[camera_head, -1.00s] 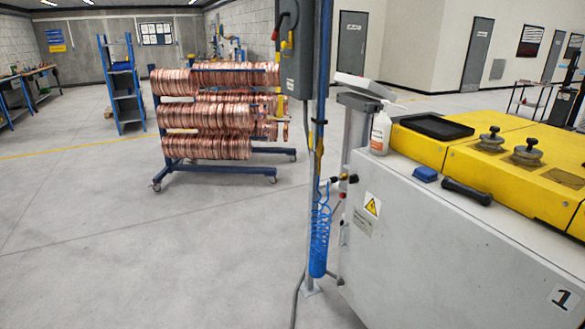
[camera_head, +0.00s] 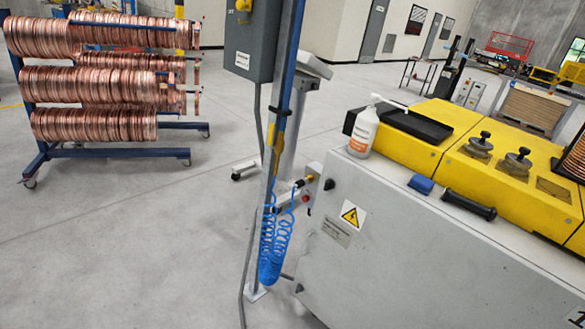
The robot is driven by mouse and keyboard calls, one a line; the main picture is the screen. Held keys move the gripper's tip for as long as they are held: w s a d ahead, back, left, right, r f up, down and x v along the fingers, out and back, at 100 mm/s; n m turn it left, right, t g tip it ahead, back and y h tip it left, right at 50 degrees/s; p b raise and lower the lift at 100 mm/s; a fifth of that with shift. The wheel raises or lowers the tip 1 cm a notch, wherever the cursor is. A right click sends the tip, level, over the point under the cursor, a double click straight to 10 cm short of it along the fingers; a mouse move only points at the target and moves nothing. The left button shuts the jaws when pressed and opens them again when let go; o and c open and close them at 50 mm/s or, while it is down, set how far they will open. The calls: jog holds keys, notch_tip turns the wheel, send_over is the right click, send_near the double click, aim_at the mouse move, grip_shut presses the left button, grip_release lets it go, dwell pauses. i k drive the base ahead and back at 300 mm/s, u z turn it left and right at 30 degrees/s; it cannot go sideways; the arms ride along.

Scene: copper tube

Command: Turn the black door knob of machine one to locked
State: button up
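Machine one (camera_head: 410,265) is a light grey cabinet with a yellow top (camera_head: 495,165) at the right. Its number label shows only as a cut-off edge at the bottom right corner. A small black knob (camera_head: 329,184) sits on the cabinet's narrow left end, near the upper corner. Its setting is too small to read. A second small dark fitting (camera_head: 299,288) sits low on the same end. My gripper is not in view.
A blue-and-grey post (camera_head: 283,120) with a coiled blue hose (camera_head: 273,240) stands just left of the cabinet end. A grey electrical box (camera_head: 249,38) hangs on it. A rack of copper coils (camera_head: 95,80) stands at the left. The floor between is clear.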

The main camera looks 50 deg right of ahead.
aim_at(330, 184)
jog(key=z, duration=0.4)
jog(key=i, duration=1.15)
jog(key=z, duration=1)
jog(key=i, duration=0.4)
jog(key=z, duration=0.15)
jog(key=k, duration=0.85)
jog(key=z, duration=0.2)
jog(key=i, duration=0.85)
jog(key=u, duration=0.05)
